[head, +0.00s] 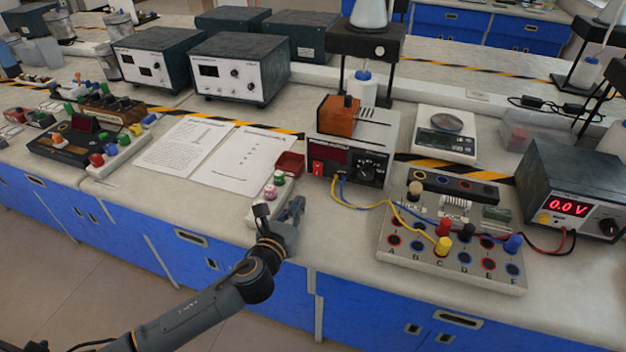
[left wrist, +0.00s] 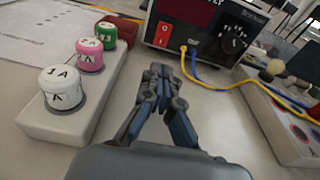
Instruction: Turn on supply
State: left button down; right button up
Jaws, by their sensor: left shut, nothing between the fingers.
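The power supply (head: 352,140) is a grey box with a dark front, a dark red display window, a red switch (head: 318,168) and a black knob (head: 367,168). The display shows no lit digits. In the left wrist view the supply (left wrist: 205,22) is ahead, with its red switch (left wrist: 163,34) at the left of the front. My left gripper (head: 297,207) is shut and empty, in front of the supply and apart from it. In the left wrist view its fingertips (left wrist: 158,73) are together, below the switch in the picture. My right gripper is not in view.
A white block with pink, green and white knobs (left wrist: 68,118) stands close left of my gripper. Yellow and blue wires run from the supply to a terminal board (head: 450,235) at right. A meter (head: 572,195) reads 0.0 V. Papers (head: 235,157) lie at left.

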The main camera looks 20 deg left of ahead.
aim_at(317, 175)
pick_arm(q)
jog(key=w, duration=0.6)
jog(key=w+f, duration=0.1)
jog(key=w, duration=0.2)
jog(key=shift+w+d+f, duration=0.1)
jog(key=shift+w+d, duration=0.1)
jog(key=shift+w, duration=0.75)
jog(key=shift+f, duration=0.1)
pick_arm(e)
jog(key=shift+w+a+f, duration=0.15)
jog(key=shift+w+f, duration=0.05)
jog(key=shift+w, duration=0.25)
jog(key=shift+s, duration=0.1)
pick_arm(q)
jog(key=shift+w, duration=0.2)
jog(key=shift+s, duration=0.1)
jog(key=s, duration=0.4)
jog(key=s+r, duration=0.1)
jog(key=s, duration=0.6)
jog(key=shift+s+a+r, duration=0.2)
jog(key=shift+s, duration=0.2)
